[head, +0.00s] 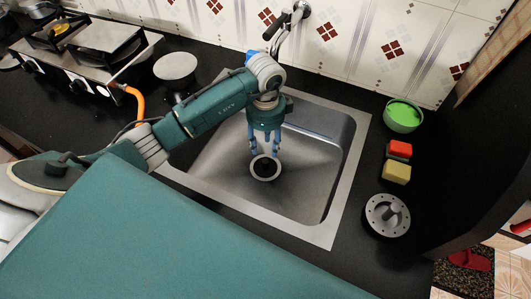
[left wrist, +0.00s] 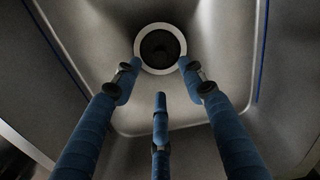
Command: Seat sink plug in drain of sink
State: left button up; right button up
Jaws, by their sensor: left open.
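The steel sink (head: 315,190) is set into the dark counter. Its drain (head: 265,168) is a pale ring with a dark centre, also seen in the left wrist view (left wrist: 160,48). I cannot tell whether the dark centre is an open hole or a plug. My left gripper (head: 265,150) reaches down into the sink over the drain. In the left wrist view its blue fingers (left wrist: 160,85) are spread, with nothing visibly held; two fingertips appear near the ring's lower sides. A grey round piece with holes and an upright knob (head: 388,215), possibly the plug, lies right of the sink.
A green bowl (head: 403,116), a red block (head: 399,149) and a yellow sponge (head: 396,172) stand right of the sink. The faucet (head: 287,22) is behind it.

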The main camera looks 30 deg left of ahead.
pick_arm(q)
jog(key=shift+r, duration=1.1)
